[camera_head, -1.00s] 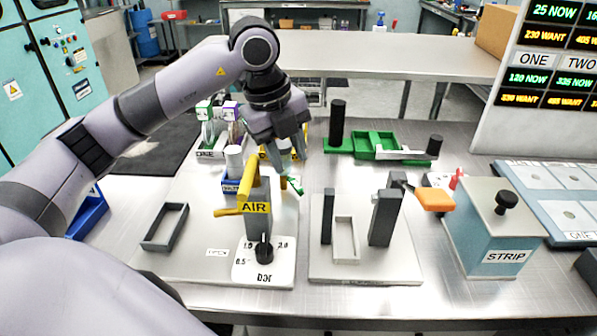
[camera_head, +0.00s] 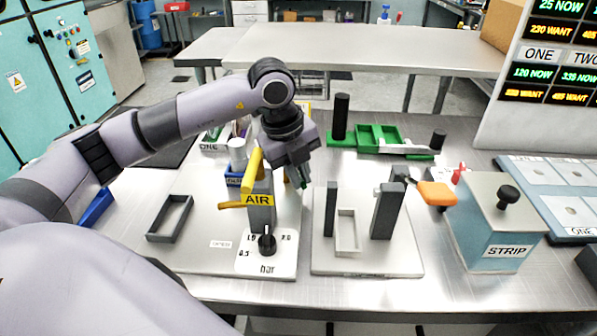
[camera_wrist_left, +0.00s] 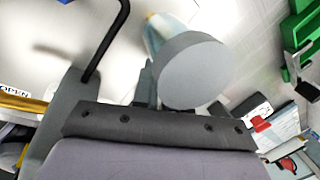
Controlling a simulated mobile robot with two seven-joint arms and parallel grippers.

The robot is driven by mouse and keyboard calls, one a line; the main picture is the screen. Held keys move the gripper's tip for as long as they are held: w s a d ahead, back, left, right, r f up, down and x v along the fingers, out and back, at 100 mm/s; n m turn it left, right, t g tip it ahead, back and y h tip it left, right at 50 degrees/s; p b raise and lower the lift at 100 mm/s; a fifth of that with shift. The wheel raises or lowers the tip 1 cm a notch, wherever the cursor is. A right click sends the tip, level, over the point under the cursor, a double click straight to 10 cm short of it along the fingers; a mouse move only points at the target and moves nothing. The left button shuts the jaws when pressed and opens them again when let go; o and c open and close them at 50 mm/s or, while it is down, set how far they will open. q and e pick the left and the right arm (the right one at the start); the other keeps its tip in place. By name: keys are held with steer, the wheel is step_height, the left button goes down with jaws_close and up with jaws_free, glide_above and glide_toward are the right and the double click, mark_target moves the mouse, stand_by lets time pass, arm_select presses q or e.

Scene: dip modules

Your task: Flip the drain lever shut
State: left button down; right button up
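No lever is readably labelled as the drain. In the head view, a yellow lever (camera_head: 253,172) rises from the grey AIR post (camera_head: 262,217). An orange handle (camera_head: 437,193) sticks out right of a dark grey upright (camera_head: 387,211). My left gripper (camera_head: 303,180) points down just behind and right of the AIR post; its fingertips are small and partly hidden, so its opening is unclear. In the left wrist view, a grey disc (camera_wrist_left: 195,72) covers much of the finger area. An OPEN label (camera_wrist_left: 17,90) lies at the left. My right gripper is out of view.
A black knob (camera_head: 267,243) stands on a white bar-scale plate before the AIR post. A blue STRIP box (camera_head: 492,232) stands right. A grey frame (camera_head: 169,219) lies left. Green trays (camera_head: 377,137) and a black post (camera_head: 341,117) stand behind. The front table edge is clear.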

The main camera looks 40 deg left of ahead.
arm_select(q)
steer(key=shift+s+a+m, duration=0.1)
steer(key=shift+s+m, duration=0.05)
steer(key=shift+m, duration=0.25)
steer(key=shift+s+a+m+h+b, duration=0.25)
steer(key=shift+m+b, duration=0.2)
steer(key=shift+m, duration=0.25)
steer(key=shift+d, duration=0.1)
steer(key=c, duration=1.2)
jaws_free()
steer(key=shift+o, duration=0.2)
steer(key=v, duration=0.7)
steer(key=shift+r, duration=0.15)
